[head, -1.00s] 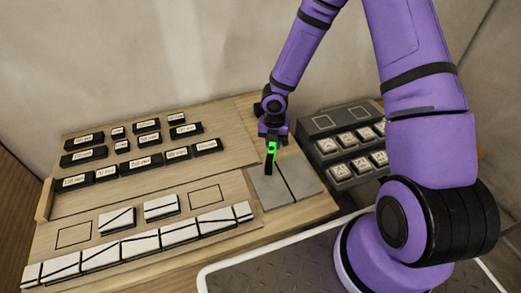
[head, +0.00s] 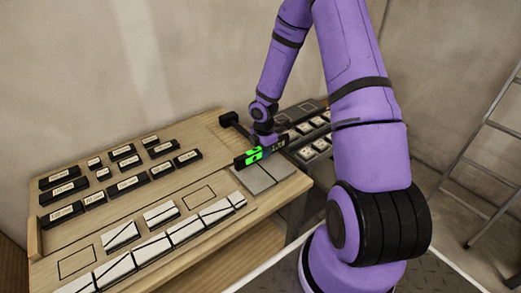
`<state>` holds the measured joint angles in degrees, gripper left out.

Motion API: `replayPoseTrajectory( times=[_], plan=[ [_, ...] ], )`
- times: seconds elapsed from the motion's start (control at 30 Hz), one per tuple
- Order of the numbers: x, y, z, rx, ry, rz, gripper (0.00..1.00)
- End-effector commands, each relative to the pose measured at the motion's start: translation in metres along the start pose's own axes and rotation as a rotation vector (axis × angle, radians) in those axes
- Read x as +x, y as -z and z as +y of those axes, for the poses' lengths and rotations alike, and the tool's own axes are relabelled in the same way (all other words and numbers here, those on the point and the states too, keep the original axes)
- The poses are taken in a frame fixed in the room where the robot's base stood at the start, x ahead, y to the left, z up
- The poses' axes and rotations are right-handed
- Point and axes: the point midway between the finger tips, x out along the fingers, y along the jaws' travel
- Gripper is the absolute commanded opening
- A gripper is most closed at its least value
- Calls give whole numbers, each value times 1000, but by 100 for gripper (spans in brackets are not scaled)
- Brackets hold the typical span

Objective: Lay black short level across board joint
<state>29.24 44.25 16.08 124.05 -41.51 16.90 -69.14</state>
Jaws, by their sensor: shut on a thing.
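The black short level (head: 246,159) has bright green patches and is held on edge. My gripper (head: 265,142) is shut on it, near its middle. The level runs from lower left to upper right, over the back part of two grey boards. The left board (head: 251,181) and the right board (head: 277,174) lie side by side on the wooden bench, with a dark joint line between them. The level crosses in front of the joint's far end in this view. I cannot tell whether it touches the boards or hangs just above them.
The wooden bench (head: 213,150) carries several black labelled blocks (head: 128,184) and several white tiles with dark lines (head: 185,231). A dark tray with pale pieces (head: 309,143) is right of the boards. A black item (head: 229,118) lies at the back edge. A ladder (head: 492,140) stands far right.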

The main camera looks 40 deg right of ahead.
Motion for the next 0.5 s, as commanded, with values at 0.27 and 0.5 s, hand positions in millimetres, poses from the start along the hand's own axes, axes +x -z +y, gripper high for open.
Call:
replayPoseTrajectory(
  times=[0.27,0.5],
  plan=[
    [30,1,0,-3,2,0,0],
    [50,1,0,-3,1,0,0]
  ],
)
